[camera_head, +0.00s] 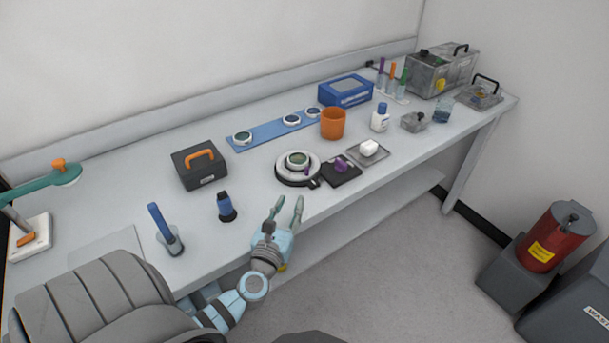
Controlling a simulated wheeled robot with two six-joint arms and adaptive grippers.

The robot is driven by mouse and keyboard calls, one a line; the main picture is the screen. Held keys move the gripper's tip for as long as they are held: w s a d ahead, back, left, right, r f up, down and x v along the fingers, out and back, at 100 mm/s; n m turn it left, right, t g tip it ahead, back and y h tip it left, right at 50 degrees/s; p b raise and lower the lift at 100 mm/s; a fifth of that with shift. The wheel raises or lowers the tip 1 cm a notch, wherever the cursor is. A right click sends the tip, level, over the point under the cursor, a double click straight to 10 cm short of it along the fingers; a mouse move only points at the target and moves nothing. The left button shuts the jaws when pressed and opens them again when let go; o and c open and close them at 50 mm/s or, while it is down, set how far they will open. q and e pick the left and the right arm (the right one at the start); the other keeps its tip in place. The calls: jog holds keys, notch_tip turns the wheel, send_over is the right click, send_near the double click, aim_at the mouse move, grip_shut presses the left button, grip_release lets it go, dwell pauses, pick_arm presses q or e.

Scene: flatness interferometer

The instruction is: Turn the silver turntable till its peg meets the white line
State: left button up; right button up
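The silver turntable (284,170) is a pale round disc on a dark base near the front edge of the bench. A round, glassy, greenish piece sits on its middle. A small dark purple upright mark shows at its right side and may be the peg; it is too small to be sure. A dark tab (314,184) sticks out at the base's front right. My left gripper (287,204) is open and empty, in front of and below the turntable, apart from it. My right gripper is not in view.
A black plate with a purple knob (341,166) stands close right of the turntable, with a tray (381,155) beyond it. An orange cup (333,123) stands behind. Bench between the bottle and turntable is clear.

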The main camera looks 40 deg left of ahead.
aim_at(306, 169)
pick_arm(q)
jog(key=b+x, duration=0.1)
jog(key=x, duration=1.1)
jog(key=shift+w+r, duration=0.1)
jog(key=shift+w, duration=0.3)
